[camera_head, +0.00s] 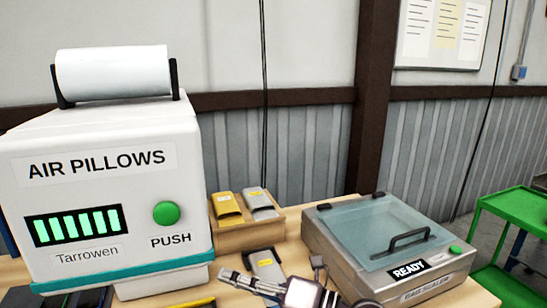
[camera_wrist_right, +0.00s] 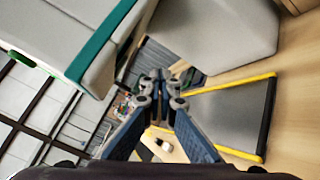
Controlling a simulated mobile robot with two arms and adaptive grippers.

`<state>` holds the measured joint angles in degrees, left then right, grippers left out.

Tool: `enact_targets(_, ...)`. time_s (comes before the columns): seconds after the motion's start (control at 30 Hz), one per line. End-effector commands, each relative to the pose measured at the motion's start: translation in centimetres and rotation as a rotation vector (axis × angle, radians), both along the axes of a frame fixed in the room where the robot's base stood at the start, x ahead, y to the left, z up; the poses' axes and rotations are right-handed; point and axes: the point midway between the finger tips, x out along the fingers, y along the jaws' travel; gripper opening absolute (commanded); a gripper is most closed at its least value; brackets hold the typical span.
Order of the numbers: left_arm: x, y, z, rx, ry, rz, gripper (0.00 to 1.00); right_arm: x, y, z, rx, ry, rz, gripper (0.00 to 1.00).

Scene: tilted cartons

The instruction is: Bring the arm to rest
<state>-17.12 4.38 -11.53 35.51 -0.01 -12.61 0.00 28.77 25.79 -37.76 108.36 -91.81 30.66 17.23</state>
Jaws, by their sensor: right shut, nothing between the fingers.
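My right gripper (camera_head: 232,278) is at the bottom centre of the head view, over the front of the wooden table, pointing left. In the right wrist view its two dark fingers (camera_wrist_right: 160,76) meet at their tips, shut with nothing between them. My left gripper is not in view.
A wooden holder (camera_head: 248,237) with grey and yellow packs stands behind the gripper. A grey pack (camera_head: 264,265) lies close by it. In the wrist view a dark flat thing with yellow edges (camera_wrist_right: 228,112) lies on the table. A green cart (camera_head: 515,205) stands at the right.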

Motion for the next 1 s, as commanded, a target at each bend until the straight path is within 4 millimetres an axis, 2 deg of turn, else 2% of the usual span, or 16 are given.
enact_targets(0.03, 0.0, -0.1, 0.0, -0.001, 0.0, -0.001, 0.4, -0.3, -0.6, 2.3, 0.157, 0.045, -0.043, 0.0)
enact_targets(0.13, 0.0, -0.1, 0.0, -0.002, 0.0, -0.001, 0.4, 0.7, -4.1, 6.2, 0.461, 0.147, -0.172, 0.0)
enact_targets(0.23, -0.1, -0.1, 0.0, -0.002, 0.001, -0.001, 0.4, 2.4, -9.5, 7.2, 0.73, 0.284, -0.342, 0.0)
enact_targets(0.3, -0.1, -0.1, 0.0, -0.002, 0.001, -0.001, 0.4, 3.5, -13.9, 6.1, 0.893, 0.395, -0.482, 0.0)
enact_targets(0.37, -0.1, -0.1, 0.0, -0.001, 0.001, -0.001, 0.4, 4.0, -17.7, 3.9, 1.015, 0.505, -0.612, 0.0)
enact_targets(0.4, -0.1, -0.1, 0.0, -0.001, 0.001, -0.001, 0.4, 4.1, -20.1, 1.8, 1.084, 0.582, -0.703, 0.0)
enact_targets(0.47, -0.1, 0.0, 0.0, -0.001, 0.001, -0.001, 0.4, 3.7, -23.2, -1.6, 1.168, 0.697, -0.835, 0.0)
enact_targets(0.5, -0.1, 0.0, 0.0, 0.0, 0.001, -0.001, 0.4, 3.2, -25.0, -4.1, 1.212, 0.774, -0.922, 0.0)
enact_targets(0.57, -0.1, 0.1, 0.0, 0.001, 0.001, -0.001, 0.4, 1.8, -27.1, -7.9, 1.263, 0.893, -1.048, 0.0)
enact_targets(0.6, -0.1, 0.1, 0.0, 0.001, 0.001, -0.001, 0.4, 0.6, -28.3, -10.5, 1.285, 0.971, -1.131, 0.0)
enact_targets(0.67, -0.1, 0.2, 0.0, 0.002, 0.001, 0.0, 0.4, -1.7, -29.5, -14.2, 1.307, 1.093, -1.25, 0.0)
enact_targets(0.7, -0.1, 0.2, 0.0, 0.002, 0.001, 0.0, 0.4, -3.5, -30.2, -16.7, 1.311, 1.176, -1.329, 0.0)
enact_targets(0.8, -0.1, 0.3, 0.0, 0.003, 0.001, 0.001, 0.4, -8.3, -30.8, -21.8, 1.298, 1.368, -1.499, 0.0)
enact_targets(0.9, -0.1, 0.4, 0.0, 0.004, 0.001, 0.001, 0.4, -12.8, -30.7, -25.2, 1.26, 1.527, -1.627, 0.0)
enact_targets(1.0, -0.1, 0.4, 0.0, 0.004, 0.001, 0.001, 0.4, -16.8, -30.2, -27.4, 1.21, 1.66, -1.723, 0.0)
